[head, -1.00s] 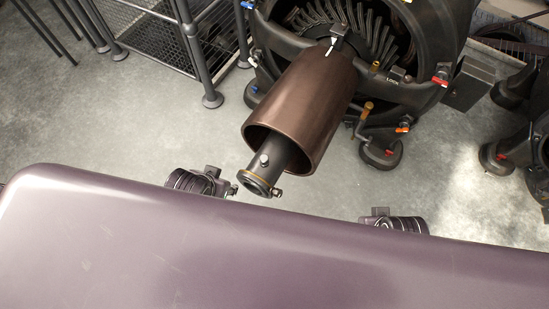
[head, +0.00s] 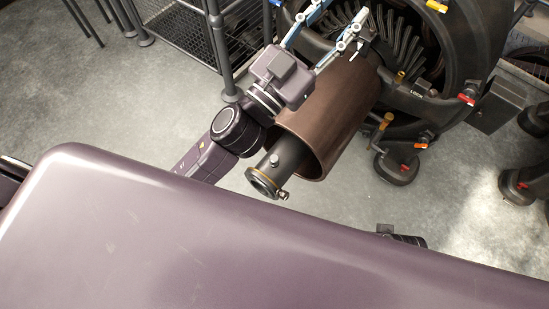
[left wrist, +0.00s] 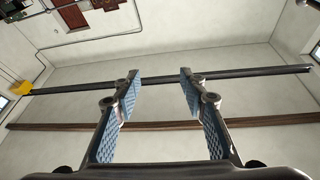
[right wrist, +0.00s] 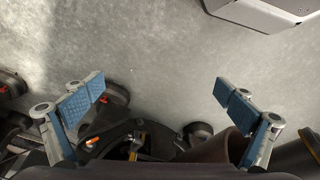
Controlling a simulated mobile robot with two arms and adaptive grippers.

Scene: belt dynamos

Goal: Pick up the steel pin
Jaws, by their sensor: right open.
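A small bright metal pin (head: 356,56), which looks like the steel pin, shows at the far end of the brown drum (head: 330,118), beside the dynamo housing. It is too small to tell how it is seated. My left gripper (head: 342,12) is open and reaches over the drum's far end, its right finger close beside the pin in the picture; their height difference is unclear. In the left wrist view its fingers (left wrist: 159,76) are apart with nothing between them. My right gripper (right wrist: 160,85) is open and empty above the floor; its fingers are outside the head view.
The dark dynamo housing (head: 470,70) with coloured levers stands behind the drum. A dark shaft end (head: 268,178) sticks out of the drum's near end. A wire-mesh rack (head: 195,35) stands at upper left.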

